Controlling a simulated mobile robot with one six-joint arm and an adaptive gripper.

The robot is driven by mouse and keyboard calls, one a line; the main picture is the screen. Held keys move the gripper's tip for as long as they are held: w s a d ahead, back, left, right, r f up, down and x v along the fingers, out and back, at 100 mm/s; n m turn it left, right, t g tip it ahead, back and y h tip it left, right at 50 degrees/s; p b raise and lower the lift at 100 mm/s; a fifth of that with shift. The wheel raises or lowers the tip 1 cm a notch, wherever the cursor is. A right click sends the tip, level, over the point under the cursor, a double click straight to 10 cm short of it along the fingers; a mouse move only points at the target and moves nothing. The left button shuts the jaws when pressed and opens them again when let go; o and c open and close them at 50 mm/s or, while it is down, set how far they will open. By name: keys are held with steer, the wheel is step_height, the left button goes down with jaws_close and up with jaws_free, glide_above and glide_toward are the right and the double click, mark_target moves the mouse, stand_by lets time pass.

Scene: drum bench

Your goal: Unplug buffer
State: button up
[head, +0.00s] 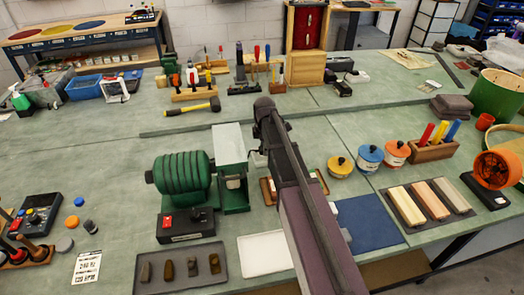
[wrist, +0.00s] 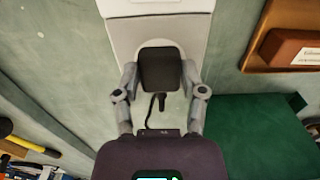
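How deep the plug sits is hidden. My arm hides the gripper and plug in the head view.
A pale and green stand (head: 231,165) is close left of my arm. A wooden tray (wrist: 254,62) with a reddish block is near the plug. The bench behind the mallet is crowded.

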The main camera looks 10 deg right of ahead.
jaws_close()
steer(key=shift+r, duration=0.15)
steer(key=shift+r+p, duration=0.5)
steer(key=shift+p, duration=0.15)
steer(key=shift+r+p, duration=0.6)
steer(key=shift+r+p, duration=1.7)
steer(key=shift+r, duration=0.1)
